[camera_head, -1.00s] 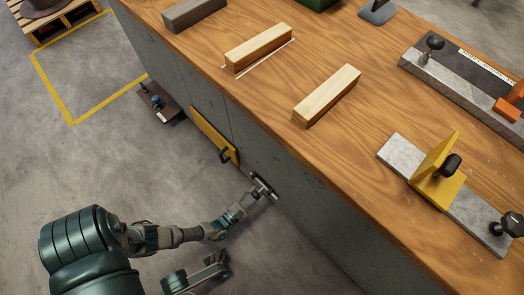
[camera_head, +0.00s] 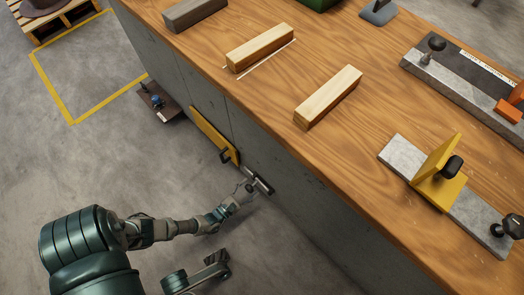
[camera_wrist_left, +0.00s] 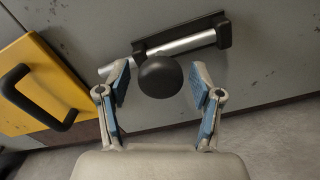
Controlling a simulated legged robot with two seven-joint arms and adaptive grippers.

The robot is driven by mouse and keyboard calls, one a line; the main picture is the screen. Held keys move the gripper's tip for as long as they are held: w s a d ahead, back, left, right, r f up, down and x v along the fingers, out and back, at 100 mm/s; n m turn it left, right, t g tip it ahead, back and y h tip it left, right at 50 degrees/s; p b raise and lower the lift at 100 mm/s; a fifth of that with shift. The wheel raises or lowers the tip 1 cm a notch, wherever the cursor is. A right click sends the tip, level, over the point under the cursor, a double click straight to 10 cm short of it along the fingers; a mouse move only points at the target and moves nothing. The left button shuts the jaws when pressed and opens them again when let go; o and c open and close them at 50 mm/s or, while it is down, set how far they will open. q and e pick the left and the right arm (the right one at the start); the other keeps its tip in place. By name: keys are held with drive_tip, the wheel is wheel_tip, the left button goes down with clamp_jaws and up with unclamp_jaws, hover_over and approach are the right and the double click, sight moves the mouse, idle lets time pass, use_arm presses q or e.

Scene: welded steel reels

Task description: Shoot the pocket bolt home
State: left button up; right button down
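The pocket bolt is a silver rod (camera_wrist_left: 185,44) in a dark bracket with a round black knob (camera_wrist_left: 160,76), on the grey bench front. In the head view, the bolt (camera_head: 258,184) sits just right of the yellow pocket door (camera_head: 212,133). The yellow door (camera_wrist_left: 38,72) has a black handle. The rod sticks out left of its bracket, its tip close to the door's right edge; I cannot tell if it engages. My left gripper (camera_wrist_left: 160,82), also in the head view (camera_head: 244,189), is open with fingers either side of the knob, gaps showing. My right gripper is not in view.
The wooden bench top (camera_head: 290,65) overhangs above, bearing wooden blocks (camera_head: 328,97) and a yellow angle fixture (camera_head: 437,180). A low dark dolly (camera_head: 160,103) stands on the floor beyond the door. The floor around my left arm is mostly clear.

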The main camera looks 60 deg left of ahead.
use_arm(q)
drive_tip(key=v, duration=0.7)
idle(0.6)
idle(0.5)
